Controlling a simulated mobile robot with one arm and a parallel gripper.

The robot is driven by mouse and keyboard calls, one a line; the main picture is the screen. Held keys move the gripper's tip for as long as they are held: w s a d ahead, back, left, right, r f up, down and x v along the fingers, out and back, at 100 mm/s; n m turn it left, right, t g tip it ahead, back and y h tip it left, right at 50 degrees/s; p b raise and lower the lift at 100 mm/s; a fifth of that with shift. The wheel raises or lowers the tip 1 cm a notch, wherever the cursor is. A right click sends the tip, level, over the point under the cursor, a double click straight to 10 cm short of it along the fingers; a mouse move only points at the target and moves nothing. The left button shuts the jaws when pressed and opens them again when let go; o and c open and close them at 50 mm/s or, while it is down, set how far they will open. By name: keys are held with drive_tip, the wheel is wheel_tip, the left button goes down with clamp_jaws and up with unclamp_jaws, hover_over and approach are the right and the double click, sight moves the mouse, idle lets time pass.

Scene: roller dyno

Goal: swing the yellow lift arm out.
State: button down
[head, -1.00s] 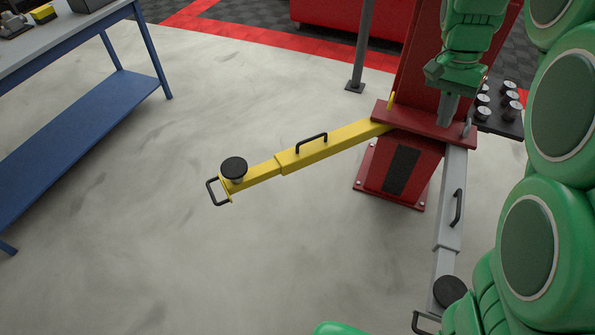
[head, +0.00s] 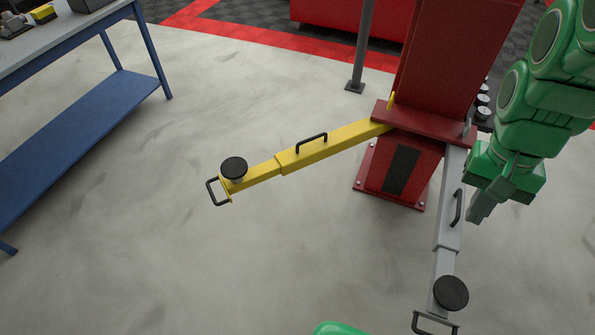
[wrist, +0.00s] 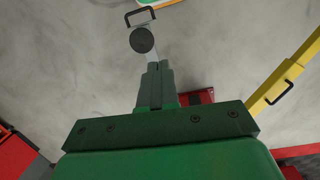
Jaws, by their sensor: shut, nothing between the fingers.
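The yellow lift arm (head: 335,143) reaches left from the red lift post (head: 455,65), with a black handle on its top and a round black pad (head: 233,168) near its outer end. It also shows at the right of the wrist view (wrist: 285,82). A grey lift arm (head: 449,220) points toward the front from the same post. My gripper (head: 478,212) is shut and empty, pointing down just right of the grey arm and well away from the yellow arm. In the wrist view the gripper fingers (wrist: 158,75) are together, in line with the grey arm's round pad (wrist: 142,40).
A blue workbench (head: 90,110) stands at the left. A thin grey post (head: 362,50) rises behind the yellow arm. A red cabinet (head: 340,20) is at the back. The floor between the bench and the yellow arm is clear.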

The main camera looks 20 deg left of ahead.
drive_tip(key=w+d+f+n+t, duration=0.1)
drive_tip(key=w+f+n+t, duration=0.2)
drive_tip(key=f, duration=0.6)
drive_tip(key=w+a+f+n+t+y, duration=0.2)
drive_tip(key=w+a+f+n, duration=0.3)
drive_tip(key=w+f, duration=0.4)
drive_tip(key=w+a+f+n+t+y, duration=0.1)
drive_tip(key=w+a+f+n+y, duration=0.15)
drive_tip(key=w+a+f, duration=0.7)
drive_tip(key=w+a+f+n+t+y, duration=0.2)
drive_tip(key=w+a+f+n+y, duration=0.15)
drive_tip(key=a+f, duration=0.5)
drive_tip(key=s+a+f+m+t+y, duration=0.2)
drive_tip(key=s+a+f+t+y, duration=0.2)
drive_tip(key=a, duration=0.5)
drive_tip(key=s+f+y, duration=0.2)
drive_tip(key=s, duration=0.1)
drive_tip(key=shift+s+a+t+y, duration=0.2)
drive_tip(key=shift+t+y, duration=0.1)
drive_tip(key=shift+y, duration=0.1)
drive_tip(key=shift+f, duration=0.1)
